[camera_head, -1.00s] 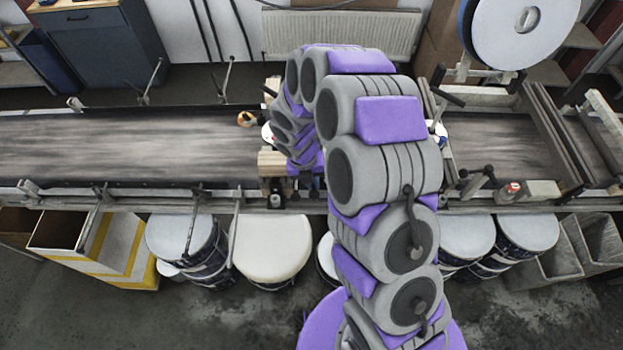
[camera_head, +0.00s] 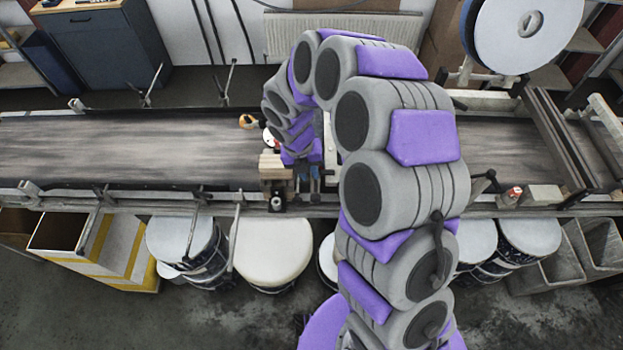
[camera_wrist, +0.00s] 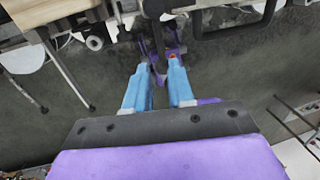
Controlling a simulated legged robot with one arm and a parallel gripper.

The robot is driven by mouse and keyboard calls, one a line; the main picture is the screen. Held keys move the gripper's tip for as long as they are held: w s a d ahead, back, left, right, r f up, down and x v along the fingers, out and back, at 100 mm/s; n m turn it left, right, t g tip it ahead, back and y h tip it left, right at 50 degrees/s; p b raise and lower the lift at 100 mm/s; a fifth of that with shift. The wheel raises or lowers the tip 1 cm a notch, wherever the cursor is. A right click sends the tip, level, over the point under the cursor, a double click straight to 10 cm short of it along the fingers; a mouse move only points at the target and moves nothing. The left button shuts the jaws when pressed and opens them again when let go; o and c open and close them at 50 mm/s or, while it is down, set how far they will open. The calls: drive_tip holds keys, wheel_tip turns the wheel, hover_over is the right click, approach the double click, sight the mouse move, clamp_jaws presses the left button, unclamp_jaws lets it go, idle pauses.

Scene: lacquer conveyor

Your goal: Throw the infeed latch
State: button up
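My gripper (camera_head: 308,184) points down at the conveyor's front edge, partly covered by my arm in the head view. In the wrist view its two blue fingers (camera_wrist: 159,68) are apart, with no held object visible between them. A small orange-red spot (camera_wrist: 173,57) shows at the right fingertip; I cannot tell what it belongs to. I cannot surely identify the infeed latch. A dark bar-like frame (camera_wrist: 235,33) lies beyond and right of the fingers in the wrist view. A black lever (camera_head: 484,180) stands on the front rail, right of my arm.
The conveyor belt (camera_head: 120,150) runs across the head view. A wooden block (camera_head: 272,165) and a black fitting (camera_head: 276,201) are just left of my gripper. White-lidded drums (camera_head: 271,250) stand below the front rail. A large white reel (camera_head: 530,30) is at the back right.

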wheel_tip(320, 180, up, 11)
drive_tip(key=a, duration=0.2)
drive_tip(key=shift+w+a, duration=0.15)
drive_tip(key=shift+w, duration=0.1)
drive_tip(key=shift+f, duration=0.15)
drive_tip(key=s+d+f+m+b, duration=0.3)
drive_tip(key=s+m+b, duration=0.3)
drive_tip(key=s+m, duration=0.4)
drive_tip(key=s+d+f+m+g+y+b, duration=0.1)
drive_tip(key=s+d+f+m+b, duration=0.2)
drive_tip(key=s+m, duration=0.7)
drive_tip(key=s+d+f+m+y+b, duration=0.1)
drive_tip(key=s+d+f+m+b, duration=0.2)
drive_tip(key=s+d+m+b, duration=0.3)
drive_tip(key=s+m+b, duration=0.2)
drive_tip(key=s+m, duration=0.3)
drive_tip(key=m, duration=0.4)
drive_tip(key=shift+d+f+g+b, duration=0.3)
drive_tip(key=shift+d+f+b, duration=0.05)
drive_tip(key=shift+b, duration=0.05)
